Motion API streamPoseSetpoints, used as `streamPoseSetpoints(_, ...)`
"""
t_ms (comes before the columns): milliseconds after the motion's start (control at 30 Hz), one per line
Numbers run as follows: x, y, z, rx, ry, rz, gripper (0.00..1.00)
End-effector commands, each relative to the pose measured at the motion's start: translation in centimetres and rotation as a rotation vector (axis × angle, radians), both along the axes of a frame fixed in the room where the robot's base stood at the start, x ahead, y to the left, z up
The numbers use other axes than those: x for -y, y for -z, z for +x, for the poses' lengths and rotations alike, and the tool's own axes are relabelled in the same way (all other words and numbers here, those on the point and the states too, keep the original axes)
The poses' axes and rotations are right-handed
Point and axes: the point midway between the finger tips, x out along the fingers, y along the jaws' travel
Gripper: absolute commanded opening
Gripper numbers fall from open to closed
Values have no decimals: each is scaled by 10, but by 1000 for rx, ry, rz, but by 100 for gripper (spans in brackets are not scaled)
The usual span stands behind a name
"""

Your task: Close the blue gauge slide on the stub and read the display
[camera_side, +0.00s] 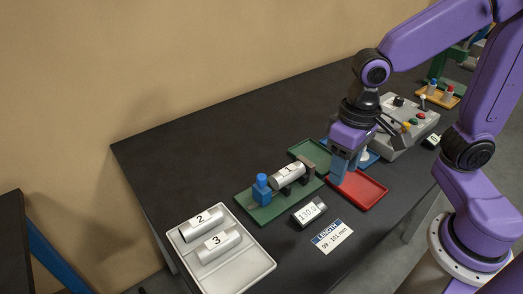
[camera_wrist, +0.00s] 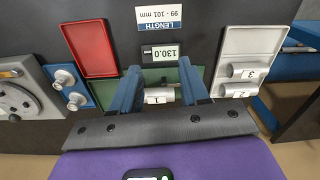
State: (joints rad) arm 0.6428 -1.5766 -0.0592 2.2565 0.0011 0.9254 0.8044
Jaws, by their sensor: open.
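The blue gauge slide (camera_side: 261,187) stands on the left part of the green gauge base (camera_side: 254,212). The grey metal stub marked 1 (camera_side: 289,175) lies on dark supports to its right; I cannot tell whether slide and stub touch. The display (camera_side: 310,212) in front of the base shows 130.0, clearer in the wrist view (camera_wrist: 161,53). My gripper (camera_side: 341,173) is open, its blue fingers pointing down to the right of the stub, near the red tray. In the wrist view my fingers (camera_wrist: 159,68) frame stub 1 (camera_wrist: 159,96); the slide is not clearly visible there.
A card (camera_side: 332,236) reads LENGTH 99 - 101 mm. A light grey tray (camera_side: 262,265) holds stubs 2 (camera_side: 202,223) and 3 (camera_side: 218,246). An empty red tray (camera_side: 368,194), a green tray (camera_side: 317,152) and a grey control box (camera_side: 412,128) lie right of the gauge. The table's back left is clear.

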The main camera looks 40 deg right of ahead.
Motion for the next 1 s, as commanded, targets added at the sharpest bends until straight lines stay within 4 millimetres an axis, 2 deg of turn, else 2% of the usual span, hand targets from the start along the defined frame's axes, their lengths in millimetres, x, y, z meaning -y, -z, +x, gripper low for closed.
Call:
streamPoseSetpoints(33, -9, 1, 14, -4, 121, -2, 45)
streamPoseSetpoints(300, -44, 9, 81, -14, 799, -3, 45)
streamPoseSetpoints(500, -63, 19, 128, -19, 1282, -4, 45)
streamPoseSetpoints(600, -69, 24, 146, -20, 1470, -4, 45)
streamPoseSetpoints(800, -73, 29, 165, -22, 1675, -4, 45)
streamPoseSetpoints(1000, -73, 46, 166, -22, 1703, -7, 45)
